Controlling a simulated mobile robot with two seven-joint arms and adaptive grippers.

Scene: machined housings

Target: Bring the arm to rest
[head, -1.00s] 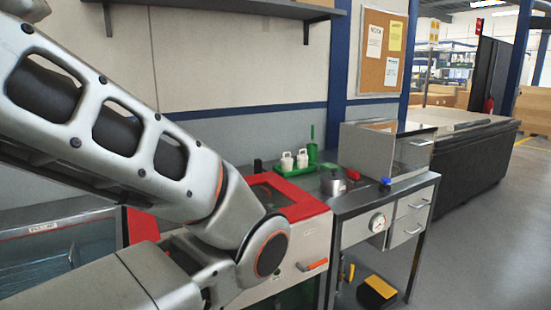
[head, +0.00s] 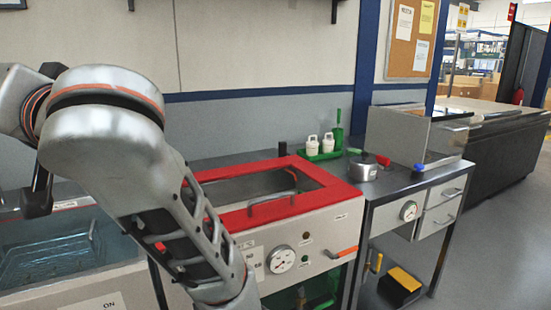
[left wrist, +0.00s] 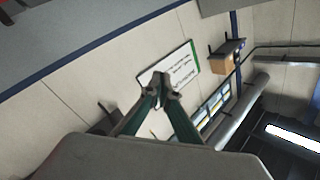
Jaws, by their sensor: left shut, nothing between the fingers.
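My left gripper (left wrist: 162,88) shows in the left wrist view, its two greenish fingers converging to tips that are together with nothing between them. It is in the air, with the wall and a white notice behind it, and the view is strongly tilted. In the head view my left arm (head: 110,150) is raised and bent in the left part of the picture, in front of the red-rimmed machine. I cannot make out the left gripper's fingers there. My right gripper is in neither view.
The machine with a red rim (head: 335,192) has a gauge and an orange handle. Left of it is a bluish basin (head: 60,255). To the right, a metal cart (head: 385,187) carries a small pot (head: 363,168). A green tray (head: 325,156) holds white bottles. Grey floor is clear at right.

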